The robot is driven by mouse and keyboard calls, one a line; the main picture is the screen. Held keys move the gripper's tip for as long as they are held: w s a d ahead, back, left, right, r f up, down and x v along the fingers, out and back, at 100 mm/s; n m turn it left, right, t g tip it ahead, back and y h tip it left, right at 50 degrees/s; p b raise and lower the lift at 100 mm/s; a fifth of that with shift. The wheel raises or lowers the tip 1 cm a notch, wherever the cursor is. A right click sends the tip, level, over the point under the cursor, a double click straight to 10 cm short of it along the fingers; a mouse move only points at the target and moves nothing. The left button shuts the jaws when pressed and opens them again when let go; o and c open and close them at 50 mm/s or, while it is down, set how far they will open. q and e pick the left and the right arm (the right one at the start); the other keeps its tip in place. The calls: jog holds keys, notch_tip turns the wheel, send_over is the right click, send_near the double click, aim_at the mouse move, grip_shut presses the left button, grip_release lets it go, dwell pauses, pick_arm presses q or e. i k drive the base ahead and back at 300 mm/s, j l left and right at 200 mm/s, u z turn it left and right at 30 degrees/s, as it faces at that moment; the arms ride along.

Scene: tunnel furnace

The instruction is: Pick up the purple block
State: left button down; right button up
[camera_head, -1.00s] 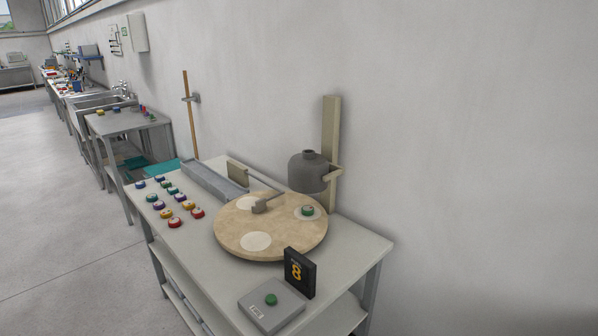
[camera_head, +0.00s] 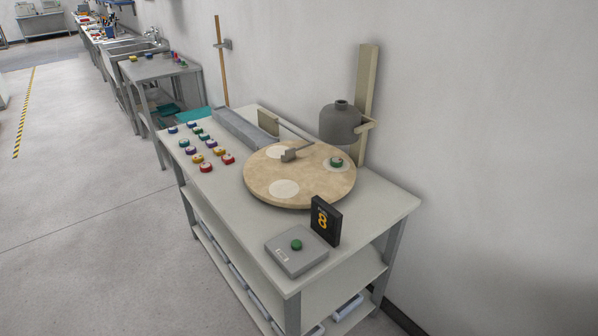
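Small round blocks stand in two rows on the left part of the grey table (camera_head: 225,205). Two of them look purple: one (camera_head: 191,151) in the front row between a green block (camera_head: 184,142) and a yellow block (camera_head: 197,158), and one (camera_head: 211,144) in the back row beside another yellow block (camera_head: 218,151). They are small, so the shade is hard to tell from blue. Neither of my grippers is in view.
A round wooden turntable (camera_head: 262,182) carries a green block (camera_head: 336,162). A dark vessel (camera_head: 340,122) hangs by the wall. Floor left of the table is clear.

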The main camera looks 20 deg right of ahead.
aim_at(211, 143)
jog(key=z, duration=0.5)
jog(key=i+j+z, duration=0.5)
jog(key=j, duration=0.2)
jog(key=j+z, duration=0.25)
jog(key=i+j+z, duration=0.2)
jog(key=j, duration=0.35)
